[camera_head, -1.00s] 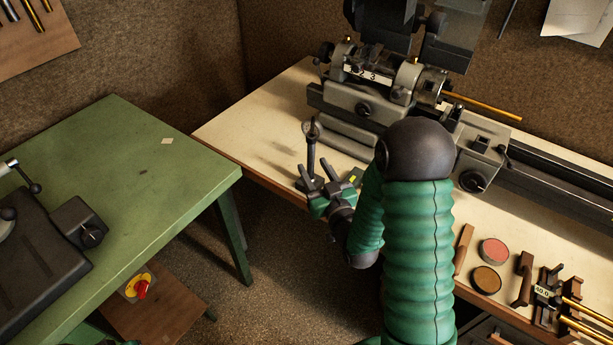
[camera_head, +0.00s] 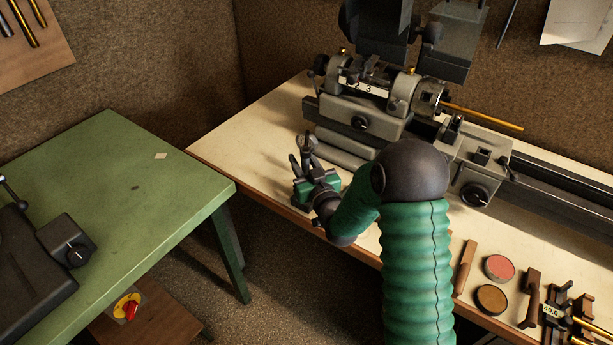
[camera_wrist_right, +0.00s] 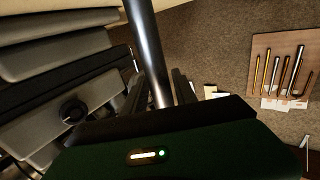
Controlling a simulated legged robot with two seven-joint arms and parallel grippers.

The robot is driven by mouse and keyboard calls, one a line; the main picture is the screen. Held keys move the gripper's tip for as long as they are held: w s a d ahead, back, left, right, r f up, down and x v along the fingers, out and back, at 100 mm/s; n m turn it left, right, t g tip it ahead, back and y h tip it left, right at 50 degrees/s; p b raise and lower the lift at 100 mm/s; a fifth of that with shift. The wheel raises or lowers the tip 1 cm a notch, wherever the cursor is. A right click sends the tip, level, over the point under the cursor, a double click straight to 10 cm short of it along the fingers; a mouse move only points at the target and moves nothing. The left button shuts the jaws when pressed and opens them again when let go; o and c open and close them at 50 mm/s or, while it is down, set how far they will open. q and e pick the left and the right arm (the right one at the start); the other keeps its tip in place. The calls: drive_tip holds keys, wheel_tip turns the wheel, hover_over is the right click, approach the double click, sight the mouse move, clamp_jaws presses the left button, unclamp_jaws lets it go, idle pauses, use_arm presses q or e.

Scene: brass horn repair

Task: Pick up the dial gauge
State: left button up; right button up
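The dial gauge (camera_head: 307,142) stands upright near the left end of the cream bench, its round head on top of a dark post. In the right wrist view its shiny post (camera_wrist_right: 148,48) rises between my fingers. My right gripper (camera_head: 304,162) is around the post, below the round head, with one finger on each side. The fingers (camera_wrist_right: 159,90) look open, with a gap beside the post. The gauge's lower part is largely hidden behind my gripper. My left gripper is not in view.
A grey lathe (camera_head: 365,122) with a brass rod stands just behind and right of the gauge. A wooden strip (camera_head: 465,266), a red tin (camera_head: 498,268) and a brown tin (camera_head: 491,299) lie at the bench front. A green table (camera_head: 140,215) stands left, across a gap.

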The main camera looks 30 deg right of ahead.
drive_tip(key=shift+d, duration=0.1)
drive_tip(key=c, duration=0.5)
clamp_jaws()
drive_tip(key=shift+w+a, duration=0.1)
drive_tip(key=shift+a, duration=0.25)
drive_tip(key=shift+d, duration=0.2)
drive_tip(key=shift+r, duration=0.1)
drive_tip(key=shift+r, duration=0.1)
